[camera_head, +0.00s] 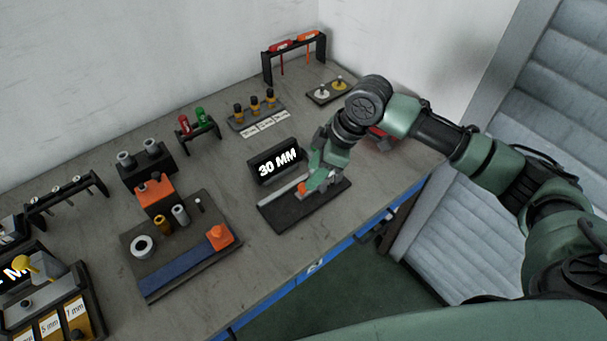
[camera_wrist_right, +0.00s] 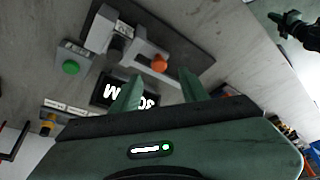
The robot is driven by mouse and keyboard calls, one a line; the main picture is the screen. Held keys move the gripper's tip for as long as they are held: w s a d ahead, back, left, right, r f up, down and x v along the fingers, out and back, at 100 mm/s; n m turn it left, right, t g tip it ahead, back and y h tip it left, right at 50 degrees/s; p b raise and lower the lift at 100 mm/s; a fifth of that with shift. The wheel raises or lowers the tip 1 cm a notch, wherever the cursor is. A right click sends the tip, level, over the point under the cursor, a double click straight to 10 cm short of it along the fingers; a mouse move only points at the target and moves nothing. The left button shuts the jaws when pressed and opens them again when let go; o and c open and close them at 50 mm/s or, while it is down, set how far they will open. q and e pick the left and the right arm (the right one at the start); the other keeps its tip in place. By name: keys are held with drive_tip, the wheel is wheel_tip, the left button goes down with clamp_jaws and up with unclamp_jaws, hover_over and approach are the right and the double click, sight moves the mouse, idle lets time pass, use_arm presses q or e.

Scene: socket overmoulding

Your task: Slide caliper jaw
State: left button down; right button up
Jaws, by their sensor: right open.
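The caliper is a pale grey rail (camera_head: 280,196) on a dark base plate (camera_head: 285,213) in front of the black "30 MM" sign (camera_head: 276,163). Its sliding jaw carries an orange knob (camera_head: 301,188), which also shows in the right wrist view (camera_wrist_right: 160,63). My right gripper (camera_head: 316,182) is over the right part of the plate, beside the knob. In the wrist view my right gripper (camera_wrist_right: 158,82) is open and empty, with the knob just beyond the gap between its fingertips. Whether a finger touches the jaw I cannot tell. My left gripper is not in view.
A plate with a blue strip (camera_head: 190,268) and an orange block (camera_head: 220,236) lies to the left. A rack with red and green handles (camera_head: 198,125) and a screwdriver stand (camera_head: 292,48) are behind. A green button (camera_wrist_right: 71,67) shows in the wrist view.

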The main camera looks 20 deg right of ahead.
sight(303, 186)
drive_tip(key=x, duration=0.2)
drive_tip(key=shift+s+a+f, duration=0.1)
drive_tip(key=shift+a+f, duration=0.1)
drive_tip(key=shift+f, duration=0.15)
drive_tip(key=shift+w+a+f, duration=0.2)
drive_tip(key=shift+w+f, duration=0.05)
drive_tip(key=shift+f, duration=0.4)
drive_tip(key=shift+w+a+f, duration=0.2)
drive_tip(key=shift+f, duration=0.4)
drive_tip(key=c, duration=0.9)
clamp_jaws()
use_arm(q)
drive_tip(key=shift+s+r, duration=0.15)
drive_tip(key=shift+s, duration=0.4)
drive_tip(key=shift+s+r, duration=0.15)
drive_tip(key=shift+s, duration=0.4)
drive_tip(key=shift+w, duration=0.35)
